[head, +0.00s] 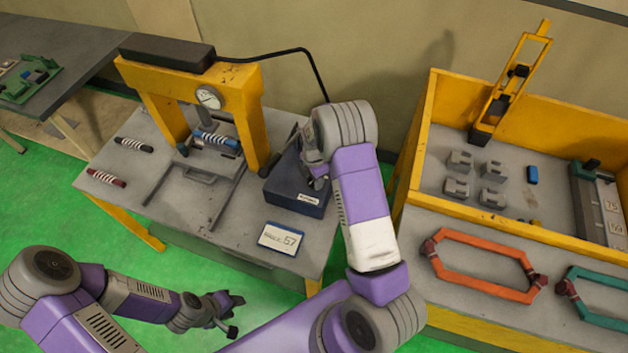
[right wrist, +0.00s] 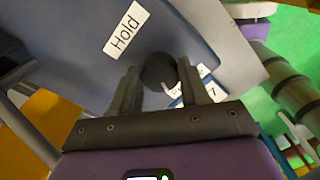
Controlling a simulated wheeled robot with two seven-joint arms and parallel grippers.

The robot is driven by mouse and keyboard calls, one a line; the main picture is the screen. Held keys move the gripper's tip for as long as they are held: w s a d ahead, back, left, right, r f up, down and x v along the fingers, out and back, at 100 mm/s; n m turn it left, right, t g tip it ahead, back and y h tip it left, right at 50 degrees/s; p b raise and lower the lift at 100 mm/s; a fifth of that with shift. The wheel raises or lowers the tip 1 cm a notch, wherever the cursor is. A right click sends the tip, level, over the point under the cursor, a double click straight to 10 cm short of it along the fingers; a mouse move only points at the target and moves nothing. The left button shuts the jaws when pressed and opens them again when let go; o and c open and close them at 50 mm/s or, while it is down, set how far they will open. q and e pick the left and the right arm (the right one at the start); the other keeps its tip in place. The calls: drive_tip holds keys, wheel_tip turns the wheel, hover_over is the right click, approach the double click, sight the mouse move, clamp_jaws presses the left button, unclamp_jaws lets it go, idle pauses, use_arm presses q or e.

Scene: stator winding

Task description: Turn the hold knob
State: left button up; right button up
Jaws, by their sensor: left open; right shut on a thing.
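The hold knob (right wrist: 158,71) is a dark round knob on a dark blue-grey control box (head: 293,192). In the right wrist view it sits between the two fingers of my right gripper (right wrist: 163,88), which is shut on it. A white label reading "Hold" (right wrist: 126,34) is on the box beside the knob. In the head view my right gripper (head: 316,172) is at the box, and the knob is hidden there. My left gripper (head: 233,313) is open and empty, low in front of the bench, away from the box.
A yellow press (head: 245,110) with a round gauge (head: 208,97) stands left of the box, holding a blue banded piece (head: 217,140). A card reading 57 (head: 281,239) lies in front. A yellow-walled bench (head: 416,150) with grey blocks stands right. The bench's front left is mostly clear.

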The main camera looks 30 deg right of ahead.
drive_tip(key=m+b, duration=0.1)
drive_tip(key=m, duration=0.2)
drive_tip(key=shift+m+b, duration=0.4)
drive_tip(key=m+b, duration=0.1)
drive_tip(key=m, duration=0.2)
drive_tip(key=shift+m, duration=0.3)
drive_tip(key=m+b, duration=0.1)
drive_tip(key=m, duration=0.2)
drive_tip(key=shift+r+m, duration=0.1)
drive_tip(key=shift+m, duration=0.2)
drive_tip(key=m+b, duration=0.1)
drive_tip(key=m, duration=0.3)
drive_tip(key=shift+a, duration=0.1)
drive_tip(key=m, duration=0.8)
drive_tip(key=shift+w+r+m, duration=0.1)
drive_tip(key=shift+m, duration=0.2)
drive_tip(key=m, duration=0.3)
drive_tip(key=shift+m, duration=0.3)
drive_tip(key=shift+m+p, duration=0.5)
drive_tip(key=shift+m, duration=1.5)
